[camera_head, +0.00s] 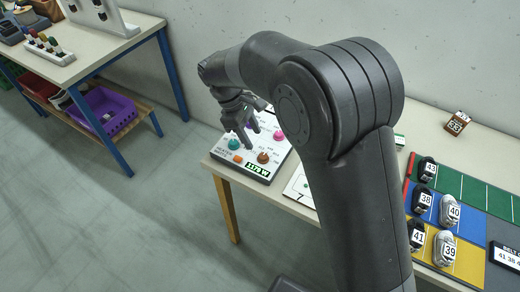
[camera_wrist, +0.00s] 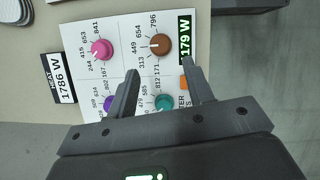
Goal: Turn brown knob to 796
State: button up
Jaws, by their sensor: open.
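The brown knob (camera_wrist: 161,44) sits on a white control panel (camera_wrist: 127,28); a pale mark on it points left, close to the printed 449. The number 796 (camera_wrist: 153,20) is printed up from the knob in the wrist view. The knob also shows in the head view (camera_head: 263,157). My gripper (camera_wrist: 159,67) is open and empty above the panel. In the wrist view its fingertips lie to either side, just below the brown knob, apart from it. In the head view my gripper (camera_head: 240,112) hangs over the panel.
Pink (camera_wrist: 102,49), purple (camera_wrist: 109,103) and teal (camera_wrist: 164,103) knobs and an orange button (camera_wrist: 184,82) are close by. A "1786 W" label (camera_wrist: 62,78) lies beside the panel. Numbered shoes (camera_head: 445,247) stand on coloured mats at right.

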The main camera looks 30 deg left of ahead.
aim_at(263, 156)
jog(key=x, duration=0.7)
jog(key=shift+f, duration=0.1)
jog(key=shift+c, duration=0.5)
jog(key=c, duration=0.9)
